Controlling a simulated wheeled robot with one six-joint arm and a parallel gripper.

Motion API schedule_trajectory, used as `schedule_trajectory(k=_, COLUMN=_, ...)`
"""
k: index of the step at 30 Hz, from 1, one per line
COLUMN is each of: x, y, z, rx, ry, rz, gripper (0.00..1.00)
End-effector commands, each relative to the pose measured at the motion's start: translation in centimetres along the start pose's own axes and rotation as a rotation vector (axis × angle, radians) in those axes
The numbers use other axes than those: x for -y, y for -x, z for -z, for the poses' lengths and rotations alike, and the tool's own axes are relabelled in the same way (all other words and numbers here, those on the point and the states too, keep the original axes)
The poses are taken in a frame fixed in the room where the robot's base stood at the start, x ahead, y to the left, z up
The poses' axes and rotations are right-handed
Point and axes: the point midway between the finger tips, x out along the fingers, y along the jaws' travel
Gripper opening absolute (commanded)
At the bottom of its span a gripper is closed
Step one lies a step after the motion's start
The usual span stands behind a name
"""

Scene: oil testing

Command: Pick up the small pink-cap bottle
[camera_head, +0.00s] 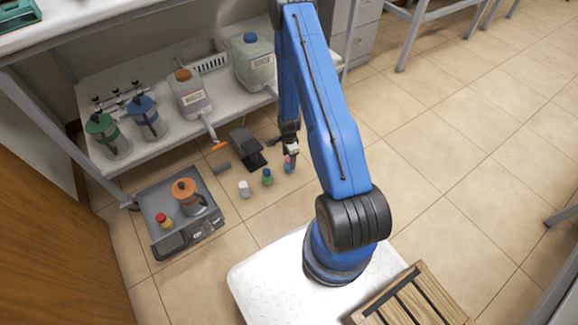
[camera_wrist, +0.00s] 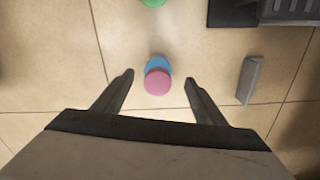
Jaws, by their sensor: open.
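The small pink-cap bottle (camera_wrist: 157,82) stands between the two open fingers of my gripper (camera_wrist: 157,84) in the wrist view. Its round pink cap is seen from above, with a blue body edge behind it. No finger touches it in that view. In the head view the bottle (camera_head: 287,165) is a small pink and blue shape on the floor, just below my gripper (camera_head: 291,151), which partly hides it.
A green-cap bottle (camera_head: 267,177) and a white bottle (camera_head: 244,189) stand to the left on the floor. A black device (camera_head: 247,148) lies behind them. A shelf (camera_head: 150,154) with jugs is behind.

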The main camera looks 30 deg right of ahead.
Motion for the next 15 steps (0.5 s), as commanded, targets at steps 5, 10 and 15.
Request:
schedule_trajectory(k=5, x=-0.3, y=-1.7, z=0.0, rx=0.000, ry=0.000, rz=-0.003, gripper=0.65)
schedule_trajectory(k=10, x=-0.4, y=-3.8, z=0.1, rx=0.000, ry=-0.001, rz=-0.002, gripper=0.65)
schedule_trajectory(k=15, x=-0.3, y=-4.9, z=0.1, rx=-0.001, ry=-0.001, rz=-0.001, gripper=0.65)
